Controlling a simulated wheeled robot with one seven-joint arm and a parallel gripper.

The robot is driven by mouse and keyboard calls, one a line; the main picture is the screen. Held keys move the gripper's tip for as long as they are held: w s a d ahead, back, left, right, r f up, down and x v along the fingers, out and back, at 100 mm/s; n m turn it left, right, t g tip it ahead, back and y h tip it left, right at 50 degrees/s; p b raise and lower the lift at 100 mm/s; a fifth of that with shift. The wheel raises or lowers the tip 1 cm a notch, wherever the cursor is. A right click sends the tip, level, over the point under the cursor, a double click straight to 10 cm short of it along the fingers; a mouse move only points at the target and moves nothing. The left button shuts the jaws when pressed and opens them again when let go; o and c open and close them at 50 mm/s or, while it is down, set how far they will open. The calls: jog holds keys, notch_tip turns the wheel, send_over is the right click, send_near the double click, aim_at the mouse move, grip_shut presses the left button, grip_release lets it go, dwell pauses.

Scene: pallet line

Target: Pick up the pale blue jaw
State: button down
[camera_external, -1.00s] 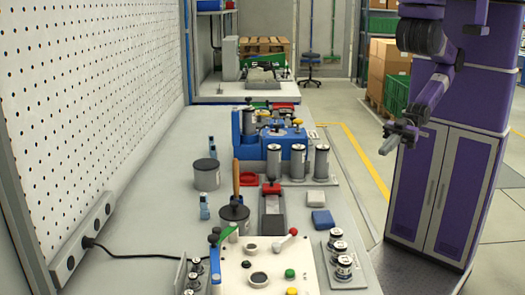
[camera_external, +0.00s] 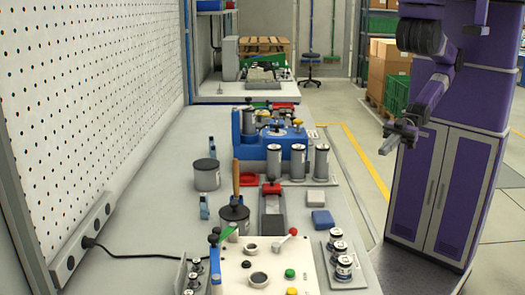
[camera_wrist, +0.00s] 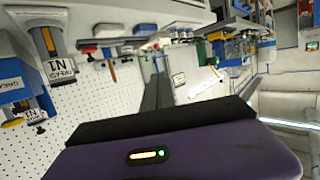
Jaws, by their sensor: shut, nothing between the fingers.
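Two small pale blue pieces stand upright on the left part of the grey workbench (camera_external: 160,215). The nearer pale blue jaw (camera_external: 204,206) is left of the wooden-handled dark pot, and a similar pale blue piece (camera_external: 211,147) stands farther back. Both are small, so I cannot tell which is the task's jaw. My gripper (camera_external: 386,148) is shut and empty, off the bench's right side and well away from both pieces. I cannot make out a pale blue jaw in the wrist view.
A dark grey round pot (camera_external: 207,176), a wooden-handled pot (camera_external: 235,214) and a white fixture plate (camera_external: 238,272) stand near the closer jaw. Grey cylinders (camera_external: 321,162) and a blue fixture (camera_external: 262,147) stand toward my side. The perforated wall (camera_external: 95,100) borders the bench's left.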

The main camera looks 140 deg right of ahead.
jog(key=c, duration=1.2)
grip_release()
jog(key=shift+o, duration=0.2)
jog(key=shift+f, duration=0.1)
